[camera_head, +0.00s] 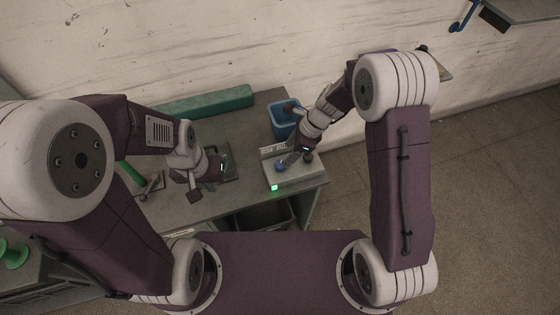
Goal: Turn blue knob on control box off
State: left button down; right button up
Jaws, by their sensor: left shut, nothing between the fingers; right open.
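The control box (300,178) is a light grey box at the right end of the worktable, with a green lit lamp (274,187) at its front left corner. The blue knob (281,168) is on its top, towards the left, small and partly covered by my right gripper. My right gripper (296,158) is open and reaches down over the box top, close to the knob; I cannot tell whether it touches it. My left gripper (215,176) is shut and empty above the table, left of the box.
A blue bin (282,124) stands behind the box, and a long green block (206,102) lies along the wall. A label plate (273,149) stands at the box's back edge. A dark open bin (265,217) is below the table front. A green spool (13,252) is far left.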

aim_at(280, 164)
jog(key=x, duration=0.5)
jog(key=d+x, duration=0.1)
jog(key=x, duration=0.1)
jog(key=shift+w+a+f+b, duration=0.2)
jog(key=shift+f+b, duration=0.15)
jog(key=shift+f, duration=0.15)
jog(key=shift+a+f, duration=0.35)
jog(key=shift+d, duration=0.15)
jog(key=c, duration=0.4)
grip_shut()
